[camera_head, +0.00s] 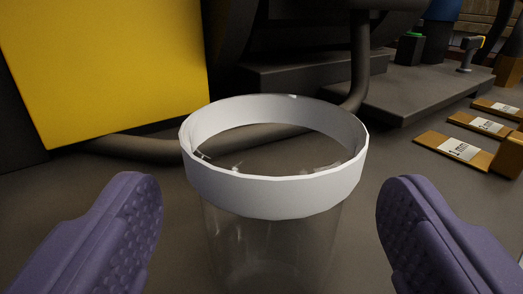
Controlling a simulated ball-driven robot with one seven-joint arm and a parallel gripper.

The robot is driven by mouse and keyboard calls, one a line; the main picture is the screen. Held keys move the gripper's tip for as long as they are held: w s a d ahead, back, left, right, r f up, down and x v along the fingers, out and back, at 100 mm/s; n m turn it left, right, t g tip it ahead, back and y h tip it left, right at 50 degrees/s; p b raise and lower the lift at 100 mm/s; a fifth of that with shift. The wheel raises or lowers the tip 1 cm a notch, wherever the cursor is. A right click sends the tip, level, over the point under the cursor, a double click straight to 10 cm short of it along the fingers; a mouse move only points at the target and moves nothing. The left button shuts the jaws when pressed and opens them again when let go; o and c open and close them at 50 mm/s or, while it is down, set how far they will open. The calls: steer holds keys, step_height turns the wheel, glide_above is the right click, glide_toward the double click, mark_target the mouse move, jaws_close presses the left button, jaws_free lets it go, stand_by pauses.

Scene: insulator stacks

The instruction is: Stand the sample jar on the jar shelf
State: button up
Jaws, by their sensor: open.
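The sample jar (275,190) stands upright on a dark grey surface, a clear see-through body with a wide white ring around its open top. My gripper (263,230) has two purple, dimpled fingers, one on each side of the jar. The fingers are spread apart, with a visible gap between each fingertip and the jar. The bottom of the jar runs to the lower edge of the view and is hard to make out. I cannot tell for sure which thing here is the jar shelf.
A yellow panel (105,65) stands behind the jar at left. A dark pipe (359,60) rises behind it. A low grey slab (410,92) lies at back right. Orange-brown blocks with "1 mm" labels (459,149) lie at right. A small hammer-like tool (468,52) stands at far right.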

steer(key=shift+w, duration=0.7)
steer(key=c, duration=1.2)
steer(key=shift+o, duration=0.2)
steer(key=shift+d+r, duration=0.1)
